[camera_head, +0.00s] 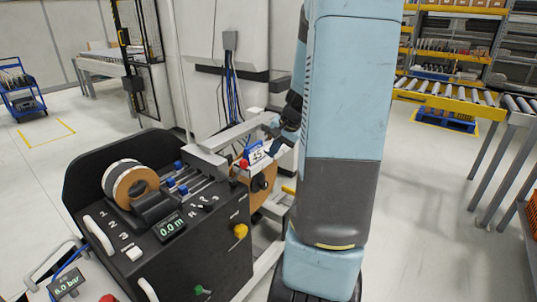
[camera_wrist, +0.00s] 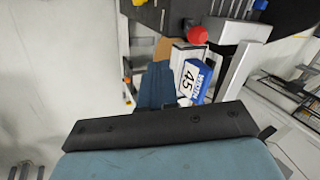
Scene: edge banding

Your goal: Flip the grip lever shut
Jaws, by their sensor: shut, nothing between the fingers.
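A red ball-shaped knob (camera_head: 243,164) sits by the roll holder at the right end of the black machine; it also shows at the top of the wrist view (camera_wrist: 197,34). It may be the grip lever's end; I cannot make out the lever's arm or its position. Beside it is a blue and white plate marked 45 (camera_head: 256,154), also seen in the wrist view (camera_wrist: 192,80). My gripper (camera_wrist: 157,70) is shut and empty, its blue fingers left of the plate and below left of the knob in the wrist view. In the head view my arm largely hides the gripper.
The black machine (camera_head: 125,240) carries a tape roll (camera_head: 128,183), white numbered handles (camera_head: 98,233), a yellow knob (camera_head: 240,231) and a green knob (camera_head: 200,290). Open floor (camera_head: 430,240) lies to the right.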

